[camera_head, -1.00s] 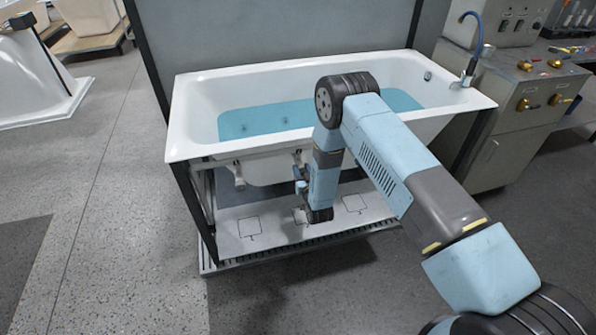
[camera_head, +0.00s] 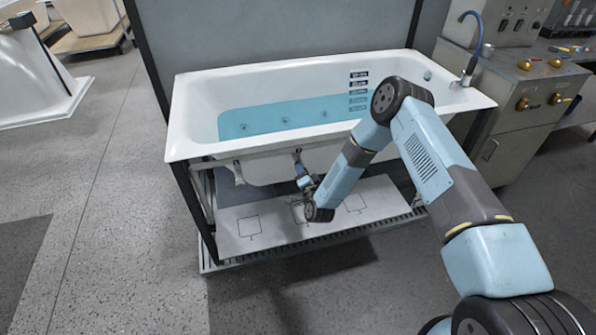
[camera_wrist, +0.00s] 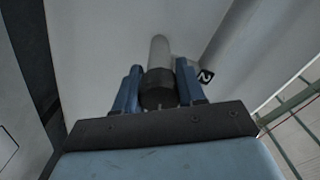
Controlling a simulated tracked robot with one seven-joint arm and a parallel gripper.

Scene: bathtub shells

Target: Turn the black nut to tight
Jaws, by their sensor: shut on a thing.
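The black nut (camera_wrist: 158,88) sits between the two blue fingers of my gripper (camera_wrist: 157,92) in the wrist view, with a grey pipe or fitting (camera_wrist: 160,50) rising beyond it. My gripper is shut on the nut. In the head view my gripper (camera_head: 302,176) is under the front rim of the white bathtub (camera_head: 190,122), at the tub's underside. The nut is too small and too covered by my gripper to make out in the head view.
The tub holds blue water (camera_head: 255,121) and stands in a dark frame. A white board with square outlines (camera_head: 275,231) lies under it. Another fitting (camera_head: 238,174) hangs to the left. A control cabinet (camera_head: 505,130) stands at the right.

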